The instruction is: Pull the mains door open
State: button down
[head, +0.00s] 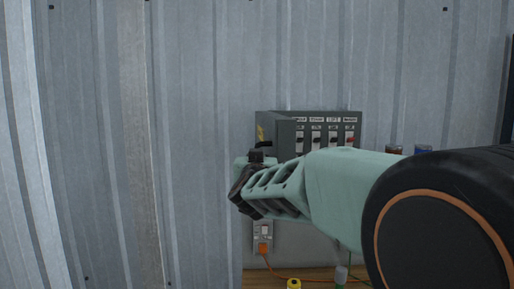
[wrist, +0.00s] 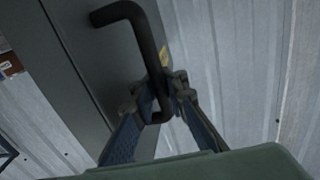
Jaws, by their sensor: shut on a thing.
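The mains door (head: 281,133) is a dark grey panel on the left of a wall-mounted switch box (head: 330,116). It stands open at an angle, with labelled switches showing to its right. In the wrist view the door (wrist: 88,50) fills the upper left, with a black bar handle (wrist: 145,42) on its face. My gripper (wrist: 160,98) is shut on the lower part of this handle, one finger on each side. In the head view my gripper (head: 246,184) is in front of the box and hides its lower part and most of the handle.
A corrugated metal wall (head: 190,80) stands behind. Below the box are a socket (head: 264,233) with an orange plug and cable, and a wooden surface (head: 262,281) with a yellow item (head: 294,284). Small red and blue items stand right of the box. The left side looks clear.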

jog(key=shift+s+a+r+p, duration=0.15)
jog(key=shift+a+r+p, duration=0.15)
jog(key=shift+p, duration=0.1)
jog(key=shift+a+f, duration=0.1)
jog(key=shift+f, duration=0.15)
jog(key=c, duration=2.4)
grip_release()
jog(key=shift+o, duration=0.7)
jog(key=shift+s, duration=0.3)
jog(key=shift+w, duration=0.1)
